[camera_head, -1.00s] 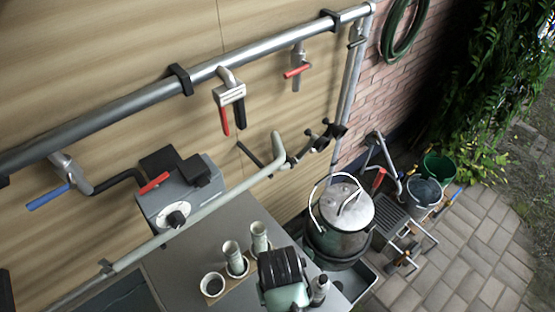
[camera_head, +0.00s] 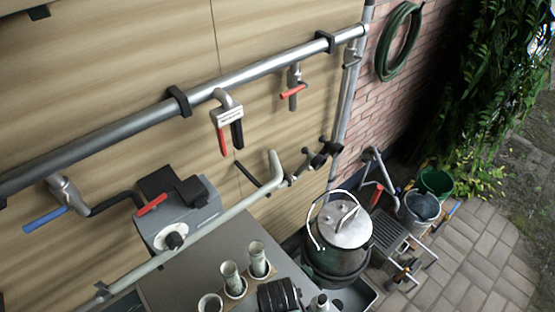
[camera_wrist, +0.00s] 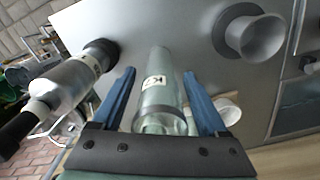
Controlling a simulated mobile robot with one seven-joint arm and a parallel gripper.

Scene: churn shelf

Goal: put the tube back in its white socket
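In the wrist view, a pale, clear tube (camera_wrist: 160,95) with a small label lies between the two blue fingers of my gripper (camera_wrist: 160,75). Thin gaps show on both sides, so the fingers look open around it. In the head view, my gripper (camera_head: 280,295) is dark, cut off at the bottom edge, and hides what is between its fingers. An empty white socket (camera_head: 210,303) sits at the lower left of two pale tubes, one (camera_head: 231,280) nearer and one (camera_head: 258,260) farther, both upright in white sockets. A white rim (camera_wrist: 229,109) shows partly behind the right finger.
A silver bottle with a black cap (camera_wrist: 65,85) is close to the left finger. A flared cup (camera_wrist: 255,36) stands to the right. In the head view, a grey box with a knob (camera_head: 178,220) and a long pale pipe (camera_head: 215,222) border the bench.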

